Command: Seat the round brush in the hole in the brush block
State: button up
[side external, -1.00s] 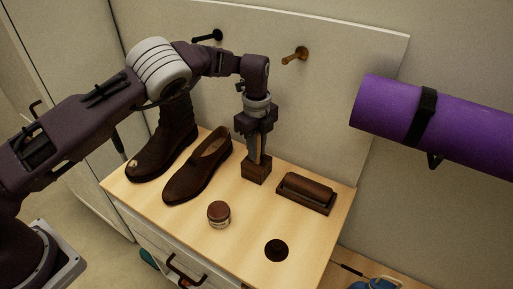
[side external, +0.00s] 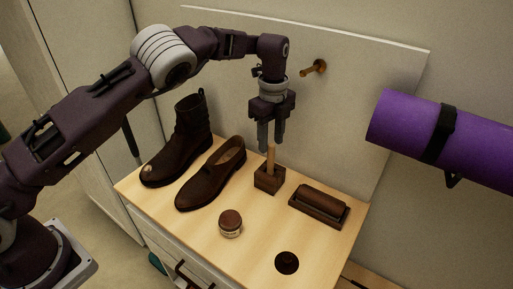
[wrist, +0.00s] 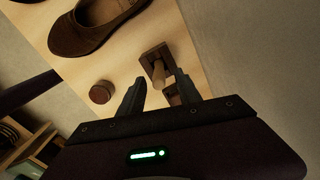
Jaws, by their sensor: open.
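The round brush (side external: 270,160) shows as a pale wooden handle standing upright in the dark brown brush block (side external: 268,182). Its lower end is hidden inside the block. In the wrist view the handle (wrist: 158,74) rises from the block (wrist: 153,53) and points toward the camera. My gripper (side external: 271,146) is open and points down just above the handle's top. Its fingers stand apart with nothing held between them. The wrist view also shows my gripper's two spread fingers (wrist: 157,84) near the handle's end.
A dark brush in a tray (side external: 318,210) lies right of the block. Left are a brown shoe (side external: 208,183) and boot (side external: 190,140). A jar (side external: 230,223) and a dark disc (side external: 287,262) are in front. A peg (side external: 314,68) and a purple roll (side external: 410,122) are behind.

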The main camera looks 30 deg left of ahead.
jog(key=s+a+r+n+t+h, duration=0.1)
jog(key=s+a+r+n, duration=0.2)
jog(key=s+r+n, duration=0.55)
jog(key=s+a+r+n+t+h, duration=0.1)
jog(key=s+a+r+n, duration=0.3)
jog(key=r, duration=0.8)
jog(key=s+a+f+n+t+y, duration=0.1)
jog(key=s+n, duration=0.3)
jog(key=s, duration=0.9)
jog(key=s+a+f+n+t+y, duration=0.1)
jog(key=s+n, duration=0.3)
jog(key=s, duration=0.9)
jog(key=shift+a+t, duration=0.2)
jog(key=shift+t, duration=0.6)
